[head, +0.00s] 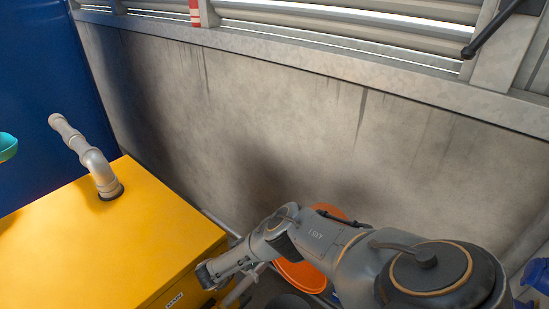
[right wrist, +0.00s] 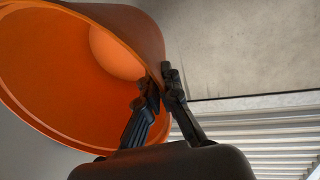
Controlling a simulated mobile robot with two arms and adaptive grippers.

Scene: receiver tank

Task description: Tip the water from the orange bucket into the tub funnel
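The orange bucket (head: 300,274) shows in the head view behind and below my right arm, which hides much of it. In the right wrist view the bucket (right wrist: 60,75) fills the upper left, its wide mouth turned partly toward the camera and its inside visible. My right gripper (right wrist: 160,85) has its two dark fingers close together at the bucket's wall, one in front of the inside and one outside. I cannot make out water in it. A teal bowl-like piece (head: 7,147), perhaps the funnel, is cut off at the head view's left edge. My left gripper is out of view.
A yellow tank (head: 120,235) with a bent grey pipe (head: 92,165) rising from its top stands at the left. A stained concrete wall (head: 260,120) runs behind. A blue panel (head: 45,80) is at the far left. The tank's top is clear around the pipe.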

